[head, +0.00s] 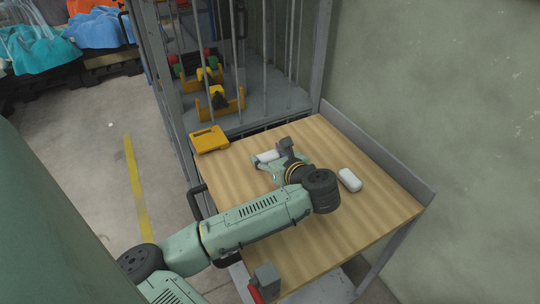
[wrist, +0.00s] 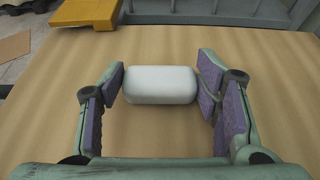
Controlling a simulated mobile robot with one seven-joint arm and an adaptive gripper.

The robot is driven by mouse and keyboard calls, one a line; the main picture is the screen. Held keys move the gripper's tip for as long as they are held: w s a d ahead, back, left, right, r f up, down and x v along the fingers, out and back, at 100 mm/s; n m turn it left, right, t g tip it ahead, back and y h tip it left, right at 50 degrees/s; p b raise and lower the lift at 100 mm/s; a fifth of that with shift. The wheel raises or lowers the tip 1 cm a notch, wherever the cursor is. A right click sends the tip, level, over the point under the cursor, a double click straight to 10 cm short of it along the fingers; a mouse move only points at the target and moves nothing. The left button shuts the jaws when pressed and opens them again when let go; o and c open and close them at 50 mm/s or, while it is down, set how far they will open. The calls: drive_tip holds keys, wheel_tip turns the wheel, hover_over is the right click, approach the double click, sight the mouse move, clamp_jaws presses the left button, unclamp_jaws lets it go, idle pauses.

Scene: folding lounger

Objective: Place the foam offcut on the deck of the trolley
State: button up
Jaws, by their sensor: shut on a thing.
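My gripper (head: 271,154) is shut on a white block with rounded edges, which I take for the foam offcut (head: 266,157). In the wrist view the foam offcut (wrist: 160,85) lies crosswise between the purple finger pads, one at each end. It is over the wooden deck of the trolley (head: 330,225); I cannot tell whether it touches the wood. In the head view my gripper partly hides it. A second white rounded block (head: 349,180) lies on the deck to the right, apart from my gripper.
A yellow object (head: 209,139) sits at the deck's far left corner. A grey and red object (head: 266,278) is at the near edge. A grey raised rim (head: 375,150) runs along the right side, by the wall. A barred rack (head: 240,85) stands behind. Bare wood lies around the block.

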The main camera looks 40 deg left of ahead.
drive_tip(key=o, duration=0.8)
drive_tip(key=shift+o, duration=0.2)
drive_tip(key=shift+r, duration=0.1)
drive_tip(key=b+v, duration=0.1)
drive_tip(key=v, duration=0.6)
drive_tip(key=shift+s+d+r, duration=0.1)
drive_tip(key=shift+d, duration=0.1)
